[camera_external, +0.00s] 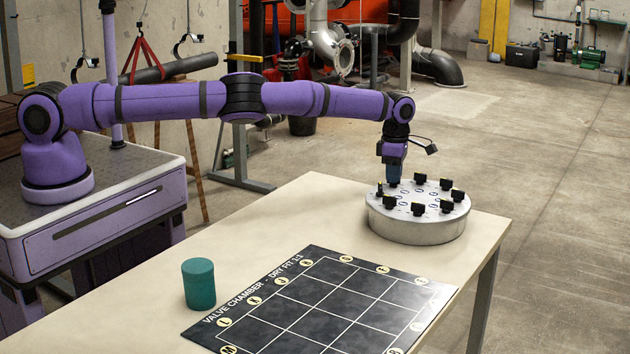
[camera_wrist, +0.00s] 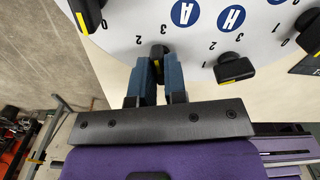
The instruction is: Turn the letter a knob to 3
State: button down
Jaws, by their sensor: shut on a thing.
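A round silver panel (camera_external: 417,228) with a white top carries several black knobs around blue letter badges. In the wrist view, a blue A badge (camera_wrist: 183,12) sits just above and right of the gripped black knob (camera_wrist: 158,51), with small digits around it. That knob has a yellow mark facing the gripper; its exact setting is hard to read. My gripper (camera_external: 391,178) reaches down at the panel's far left edge. In the wrist view, its blue fingers (camera_wrist: 157,75) are shut on this knob from both sides.
An H badge (camera_wrist: 231,18) and its knob (camera_wrist: 234,69) lie close to the right of my fingers. The panel stands on a beige table (camera_external: 300,215). A black grid board (camera_external: 320,300) and a green cylinder (camera_external: 199,284) are nearer the camera.

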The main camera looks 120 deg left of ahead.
jog(key=shift+m, duration=0.8)
jog(key=shift+r, duration=0.1)
jog(key=c, duration=1.2)
grip_release()
jog(key=shift+o, duration=0.2)
notch_tip(320, 180, up, 11)
